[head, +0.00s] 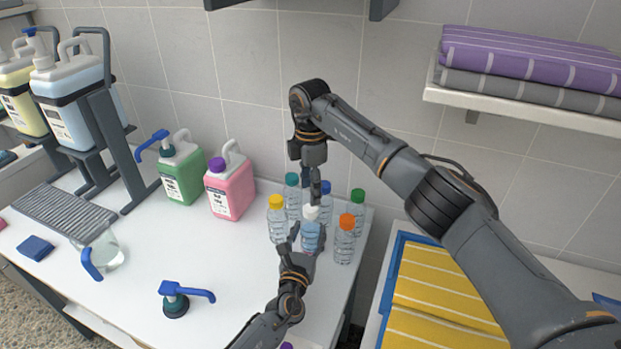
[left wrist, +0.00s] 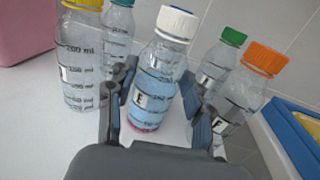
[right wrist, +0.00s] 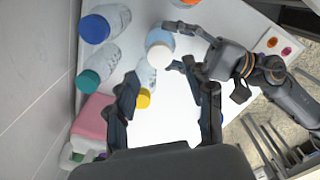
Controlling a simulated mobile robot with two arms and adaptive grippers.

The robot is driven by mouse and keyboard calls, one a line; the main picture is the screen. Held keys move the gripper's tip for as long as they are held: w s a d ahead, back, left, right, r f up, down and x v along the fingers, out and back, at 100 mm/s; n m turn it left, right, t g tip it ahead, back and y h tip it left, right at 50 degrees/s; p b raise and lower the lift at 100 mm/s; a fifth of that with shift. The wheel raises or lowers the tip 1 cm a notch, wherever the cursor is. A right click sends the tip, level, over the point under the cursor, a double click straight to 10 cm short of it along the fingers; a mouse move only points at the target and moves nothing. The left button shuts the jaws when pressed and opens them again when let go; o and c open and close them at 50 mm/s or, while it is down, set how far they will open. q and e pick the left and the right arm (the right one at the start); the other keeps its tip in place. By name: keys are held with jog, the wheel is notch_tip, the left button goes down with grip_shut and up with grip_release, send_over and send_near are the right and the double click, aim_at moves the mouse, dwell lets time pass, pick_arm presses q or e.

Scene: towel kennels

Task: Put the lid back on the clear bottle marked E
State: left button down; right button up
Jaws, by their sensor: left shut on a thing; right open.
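The clear bottle marked E (left wrist: 153,90) stands upright on the white table, with blue liquid and a pink layer at its bottom. A white lid (left wrist: 176,22) sits on its mouth; whether it is tight I cannot tell. The bottle (head: 311,238) and lid (head: 311,212) also show in the head view. My left gripper (head: 304,238) is shut on the bottle's body, one finger on each side. My right gripper (head: 313,186) points down above the lid, open and empty. In the right wrist view the lid (right wrist: 160,46) lies just beyond its fingers.
Bottles with yellow (head: 276,220), teal (head: 292,196), blue (head: 326,200), green (head: 356,210) and orange (head: 345,240) caps crowd around it. Pink (head: 230,184) and green (head: 182,174) jugs stand behind left. A loose pump (head: 176,304) lies in front. The table's middle is clear.

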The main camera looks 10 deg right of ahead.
jog(key=n, duration=0.4)
jog(key=shift+r, duration=0.2)
jog(key=n, duration=0.4)
jog(key=shift+r+n, duration=0.15)
jog(key=shift+n, duration=0.15)
jog(key=n, duration=0.4)
jog(key=shift+r, duration=0.15)
jog(key=n, duration=0.4)
jog(key=shift+r, duration=0.15)
jog(key=n, duration=0.4)
jog(key=shift+r+n, duration=0.15)
jog(key=shift+n, duration=0.15)
jog(key=n, duration=0.4)
jog(key=shift+r, duration=0.15)
jog(key=n, duration=0.7)
jog(key=shift+r, duration=0.25)
